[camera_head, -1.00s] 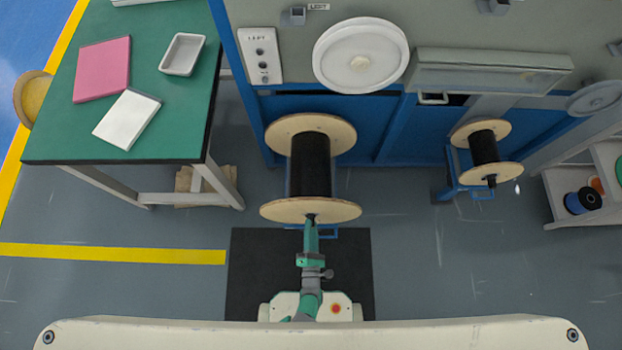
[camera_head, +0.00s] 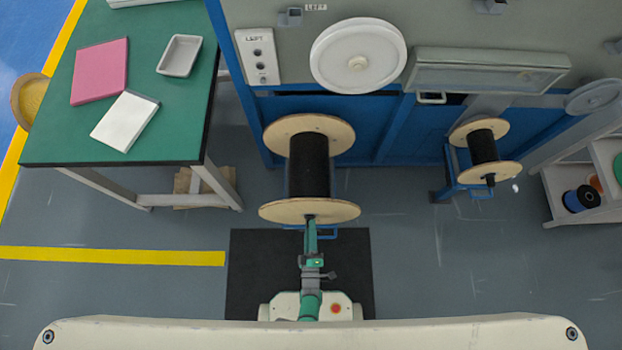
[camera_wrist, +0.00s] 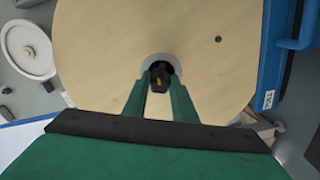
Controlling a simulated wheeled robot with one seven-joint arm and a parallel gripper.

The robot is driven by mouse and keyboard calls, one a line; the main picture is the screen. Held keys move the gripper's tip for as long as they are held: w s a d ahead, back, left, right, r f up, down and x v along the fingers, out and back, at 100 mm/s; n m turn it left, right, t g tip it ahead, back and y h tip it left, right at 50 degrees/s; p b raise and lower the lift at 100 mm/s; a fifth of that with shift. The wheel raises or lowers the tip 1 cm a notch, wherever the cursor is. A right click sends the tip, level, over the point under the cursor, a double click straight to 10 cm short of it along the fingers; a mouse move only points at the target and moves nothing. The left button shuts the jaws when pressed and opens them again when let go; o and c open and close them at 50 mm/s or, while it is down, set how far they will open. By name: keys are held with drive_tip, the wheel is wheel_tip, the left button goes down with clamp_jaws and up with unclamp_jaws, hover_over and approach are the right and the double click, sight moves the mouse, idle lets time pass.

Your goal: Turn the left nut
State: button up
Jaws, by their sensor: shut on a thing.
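The left spool, with pale wooden flanges and black cable (camera_head: 310,165), sits in the middle of the head view. Its front flange (camera_head: 285,210) fills much of the wrist view (camera_wrist: 110,50). The nut (camera_wrist: 160,74) is a small dark piece at the flange's centre, inside a grey ring. My gripper (camera_wrist: 160,84) reaches the nut with one green finger on each side and is shut on it. In the head view my gripper (camera_head: 310,222) meets the front flange's centre, and the nut is hidden there.
A smaller right spool (camera_head: 482,146) stands on a blue stand. A green table (camera_head: 60,140) with a pink item, a white item and a tray is at left. A white wheel (camera_head: 358,55) is on the machine behind. A shelf (camera_head: 560,195) stands at right. A black mat (camera_head: 250,275) lies below.

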drive_tip(key=shift+s+n, duration=0.1)
drive_tip(key=shift+n, duration=15.4)
drive_tip(key=o, duration=1)
